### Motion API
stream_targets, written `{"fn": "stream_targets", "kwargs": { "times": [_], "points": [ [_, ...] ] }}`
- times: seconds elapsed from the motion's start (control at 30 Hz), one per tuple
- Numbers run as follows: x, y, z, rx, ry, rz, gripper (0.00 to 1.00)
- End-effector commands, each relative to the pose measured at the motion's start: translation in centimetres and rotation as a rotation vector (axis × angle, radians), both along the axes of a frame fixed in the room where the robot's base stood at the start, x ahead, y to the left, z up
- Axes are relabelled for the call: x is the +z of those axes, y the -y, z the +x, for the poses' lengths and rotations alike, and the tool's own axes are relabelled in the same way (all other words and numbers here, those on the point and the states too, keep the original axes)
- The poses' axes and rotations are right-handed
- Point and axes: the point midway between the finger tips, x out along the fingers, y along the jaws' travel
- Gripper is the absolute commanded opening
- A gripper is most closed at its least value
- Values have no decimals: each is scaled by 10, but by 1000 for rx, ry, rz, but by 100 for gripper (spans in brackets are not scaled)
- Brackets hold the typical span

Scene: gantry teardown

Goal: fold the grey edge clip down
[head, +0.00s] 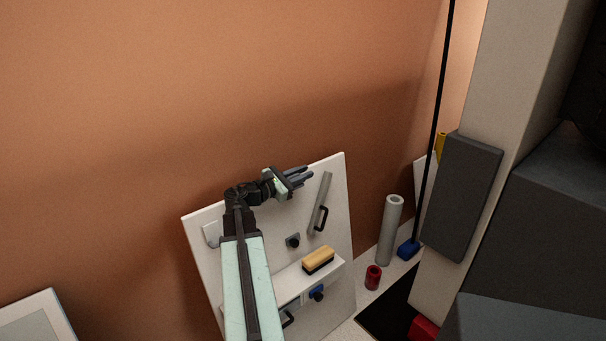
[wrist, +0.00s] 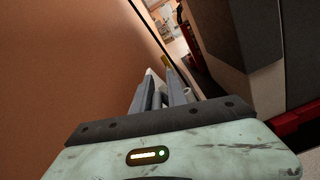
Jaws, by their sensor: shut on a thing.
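A white upright panel (head: 265,235) leans near the orange wall. My gripper (head: 306,174) is at its top edge, toward the right corner, with the fingers pointing right. In the wrist view, my gripper (wrist: 160,88) reaches away along the panel's edge, its dark grey fingers close together. It is shut on a small grey piece that I take for the grey edge clip (wrist: 157,97). The fingers hide most of the clip, so I cannot tell its angle. In the head view I cannot make it out apart from the fingers.
The panel carries a grey bar (head: 320,203), a black handle (head: 321,218), a dark knob (head: 293,241) and a shelf with a yellow-topped brush (head: 318,260). Right of it stand a grey tube (head: 390,230), a red cylinder (head: 373,277) and a black pole on a blue foot (head: 408,249).

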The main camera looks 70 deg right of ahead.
Motion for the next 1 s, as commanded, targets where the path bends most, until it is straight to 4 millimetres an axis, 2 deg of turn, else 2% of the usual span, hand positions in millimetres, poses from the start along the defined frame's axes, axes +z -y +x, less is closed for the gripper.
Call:
{"fn": "stream_targets", "kwargs": {
  "times": [0.03,0.67,1.0],
  "points": [
    [0,2,4,11,3,-2,0],
    [-3,1,3,14,46,-28,0],
    [-11,-3,-2,12,161,-100,0]
  ]
}}
